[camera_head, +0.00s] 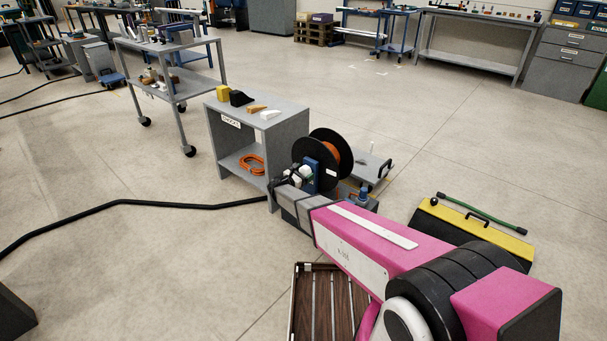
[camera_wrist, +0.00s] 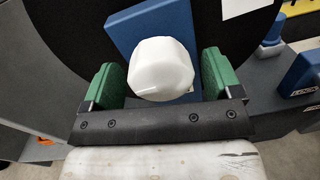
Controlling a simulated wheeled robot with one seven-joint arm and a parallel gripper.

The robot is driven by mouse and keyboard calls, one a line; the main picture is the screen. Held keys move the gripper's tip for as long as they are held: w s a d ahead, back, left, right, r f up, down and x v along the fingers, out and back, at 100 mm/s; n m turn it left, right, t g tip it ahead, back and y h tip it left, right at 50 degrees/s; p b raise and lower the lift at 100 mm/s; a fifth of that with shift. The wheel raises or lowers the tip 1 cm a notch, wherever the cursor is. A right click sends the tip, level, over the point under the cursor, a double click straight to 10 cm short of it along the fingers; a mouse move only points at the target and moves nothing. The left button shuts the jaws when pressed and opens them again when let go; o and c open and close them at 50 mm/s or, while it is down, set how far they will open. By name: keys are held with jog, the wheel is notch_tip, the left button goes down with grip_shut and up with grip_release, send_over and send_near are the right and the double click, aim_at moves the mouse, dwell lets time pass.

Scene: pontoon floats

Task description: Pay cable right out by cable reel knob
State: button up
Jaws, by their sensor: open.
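The cable reel (camera_head: 344,150) is a black-flanged drum wound with orange cable, standing beside the grey shelf unit. In the wrist view its black flange (camera_wrist: 60,35) fills the background. The white, rounded knob (camera_wrist: 162,70) stands in front of a blue plate (camera_wrist: 130,28) on the reel's face. My gripper (camera_wrist: 163,80) is open, with one green pad on each side of the knob. Narrow gaps seem to show between pads and knob, so I cannot tell whether either touches. In the head view my arm partly covers the reel's near side.
The grey shelf unit (camera_head: 290,131) stands left of the reel, with small blocks on top and a coiled orange cable (camera_head: 252,163) inside. A yellow-and-black case (camera_head: 470,237) lies to the right. A slatted brown pallet (camera_head: 322,310) is near my arm. A black cable (camera_head: 120,203) crosses the floor.

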jog(key=c, duration=0.9)
jog(key=shift+m, duration=3)
jog(key=o, duration=0.9)
jog(key=shift+s+a, duration=0.1)
